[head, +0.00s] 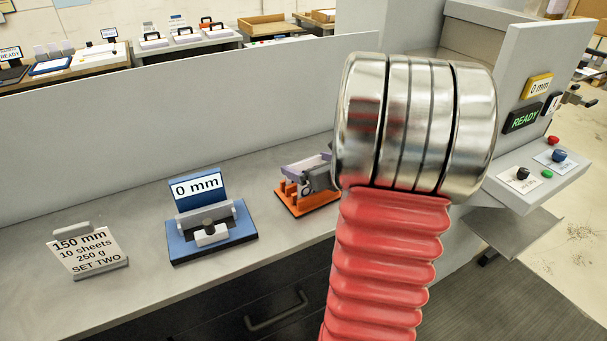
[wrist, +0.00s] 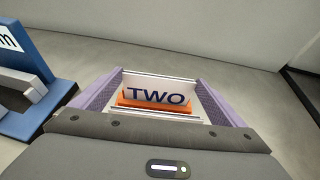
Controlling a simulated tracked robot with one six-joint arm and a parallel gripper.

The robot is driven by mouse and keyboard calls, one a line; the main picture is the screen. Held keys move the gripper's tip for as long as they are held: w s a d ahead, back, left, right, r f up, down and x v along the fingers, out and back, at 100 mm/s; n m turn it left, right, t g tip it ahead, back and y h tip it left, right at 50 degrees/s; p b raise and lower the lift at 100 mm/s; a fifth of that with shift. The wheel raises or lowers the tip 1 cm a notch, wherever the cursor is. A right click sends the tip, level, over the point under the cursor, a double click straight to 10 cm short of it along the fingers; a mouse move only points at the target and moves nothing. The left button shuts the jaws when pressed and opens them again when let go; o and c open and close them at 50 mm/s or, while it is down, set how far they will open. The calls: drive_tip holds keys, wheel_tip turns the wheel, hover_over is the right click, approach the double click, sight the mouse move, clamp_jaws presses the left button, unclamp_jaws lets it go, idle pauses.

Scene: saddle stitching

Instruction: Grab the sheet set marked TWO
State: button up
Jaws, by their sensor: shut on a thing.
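The sheet set marked TWO (wrist: 157,95) shows in the wrist view as a pale piece with dark letters, between the two purple finger pads. My gripper (wrist: 157,88) is shut on it. In the head view my gripper (head: 308,166) is at the orange stand (head: 291,206) on the grey counter, partly behind my red arm. Orange of the stand also shows by the set in the wrist view. I cannot tell whether the set is clear of the stand.
A blue gauge (head: 213,241) reading 0 mm stands left of the stand. Further left is a card (head: 87,250) reading 150 mm, 10 sheets, 250 g, SET TWO. A grey panel (head: 180,122) backs the counter. A machine (head: 540,185) with a READY display stands right.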

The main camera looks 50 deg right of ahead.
drive_tip(key=c, duration=0.4)
drive_tip(key=shift+r, duration=0.1)
wheel_tip(320, 180, up, 10)
drive_tip(key=shift+f, duration=0.1)
idle(0.4)
idle(0.5)
